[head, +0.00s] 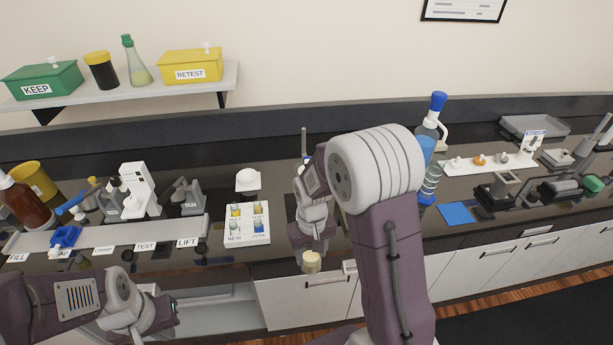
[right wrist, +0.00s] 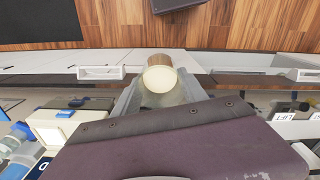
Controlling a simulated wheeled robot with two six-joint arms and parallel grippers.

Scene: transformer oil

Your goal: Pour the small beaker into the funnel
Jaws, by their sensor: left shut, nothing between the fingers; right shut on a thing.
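The small beaker (head: 311,262), short and cream-yellow, is at the tip of my right gripper (head: 313,248), near the counter's front edge. In the right wrist view, the beaker (right wrist: 160,76) sits between the two grey fingers of my right gripper (right wrist: 158,97), which is shut on it. I cannot tell its exact tilt. My left gripper (head: 172,318) is shut and empty at lower left, low in front of the counter. I cannot make out a funnel for certain. A thin upright rod (head: 304,142) and a blue piece (head: 307,159) stand behind my right arm, which partly hides them.
A white labelled tray (head: 236,242) with several small vials lies left of my right gripper. A long grey strip (head: 120,234) with labels and instruments is further left. A blue-capped bottle (head: 437,104) and a blue mat (head: 457,214) are right of my arm. An open drawer (head: 215,308) juts out below.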

